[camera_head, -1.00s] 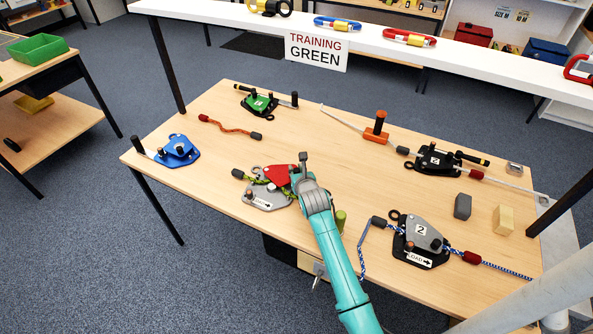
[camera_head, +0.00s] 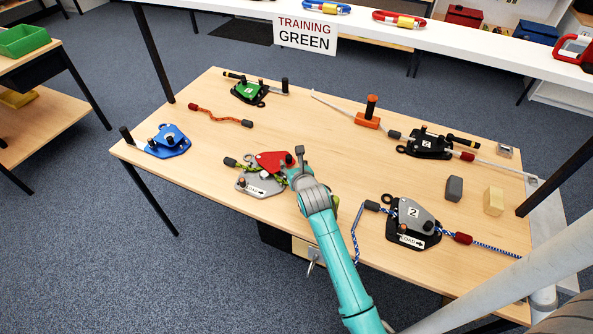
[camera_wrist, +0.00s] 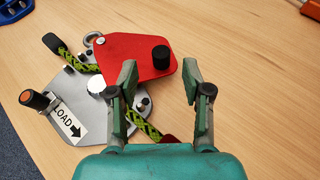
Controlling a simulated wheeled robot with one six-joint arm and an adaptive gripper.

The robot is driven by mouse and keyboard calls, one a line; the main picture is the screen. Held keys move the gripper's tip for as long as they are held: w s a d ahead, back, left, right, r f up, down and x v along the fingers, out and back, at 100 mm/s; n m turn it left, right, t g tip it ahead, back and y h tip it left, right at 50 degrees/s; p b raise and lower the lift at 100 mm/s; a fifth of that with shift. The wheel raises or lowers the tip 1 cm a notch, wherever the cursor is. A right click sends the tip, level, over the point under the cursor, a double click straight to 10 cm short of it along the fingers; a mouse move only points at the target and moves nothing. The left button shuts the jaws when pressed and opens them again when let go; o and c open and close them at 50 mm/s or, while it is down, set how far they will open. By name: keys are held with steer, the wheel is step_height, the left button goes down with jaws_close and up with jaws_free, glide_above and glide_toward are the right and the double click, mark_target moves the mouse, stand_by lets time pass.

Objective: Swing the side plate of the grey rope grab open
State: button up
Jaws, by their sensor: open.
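A rope grab with a grey base plate (camera_head: 253,188) marked LOAD and a red side plate (camera_head: 274,160) lies at the table's front left of centre. In the wrist view the red plate (camera_wrist: 128,50) is swung aside from the grey base (camera_wrist: 72,92), exposing it, with yellow-green rope (camera_wrist: 135,119) across it. My gripper (camera_wrist: 160,72) is open and empty; its fingertips are either side of the red plate's lower right part, just short of the black knob (camera_wrist: 161,56). Contact cannot be told. Another grab has a grey side plate (camera_head: 415,213) marked 2, lying over its black base with blue-white rope through it.
Other grabs on the table are blue (camera_head: 167,142), green (camera_head: 250,91) and black (camera_head: 430,144). An orange post (camera_head: 369,113), a dark block (camera_head: 453,189) and a wooden block (camera_head: 493,201) stand there. The table's centre is mostly clear. A white beam crosses behind.

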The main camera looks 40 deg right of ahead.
steer(key=v, duration=0.6)
steer(key=shift+s, duration=0.1)
steer(key=shift+c, duration=0.2)
